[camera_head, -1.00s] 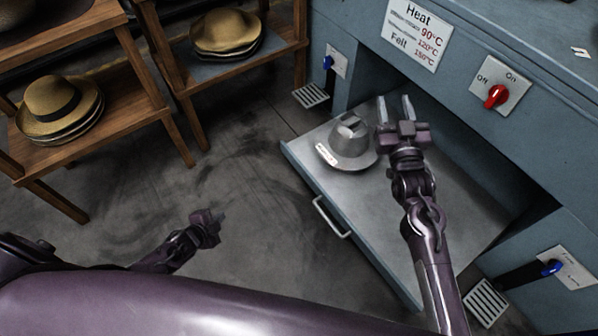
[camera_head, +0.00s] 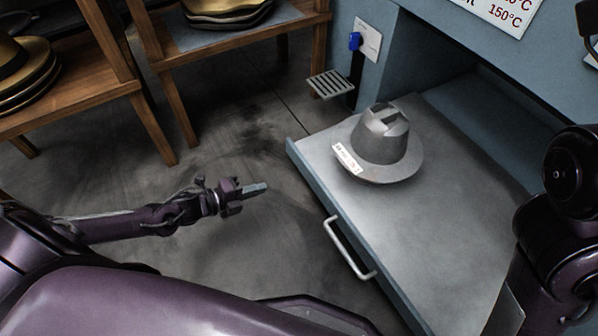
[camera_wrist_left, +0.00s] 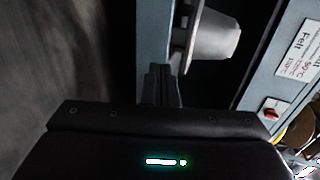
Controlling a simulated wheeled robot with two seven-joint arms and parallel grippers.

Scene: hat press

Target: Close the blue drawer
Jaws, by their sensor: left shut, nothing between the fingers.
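The blue drawer (camera_head: 313,187) is pulled out of the blue machine. It has a grey metal top, a blue front panel and a pale bar handle (camera_head: 349,248). A grey metal hat form (camera_head: 383,140) with a white label stands on it. My left gripper (camera_head: 264,187) is shut and empty, left of the drawer front and apart from it. In the left wrist view, the fingers (camera_wrist_left: 161,78) point toward the drawer's front edge (camera_wrist_left: 153,35), with the hat form (camera_wrist_left: 212,38) beyond. My right arm shows at the right edge; I cannot see its gripper.
The blue machine (camera_head: 440,50) stands behind the drawer, with a blue-handled lever (camera_head: 355,41) and a small grated pedal (camera_head: 331,84). Wooden shelves (camera_head: 155,50) with hats stand at the upper left. The floor left of the drawer is clear.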

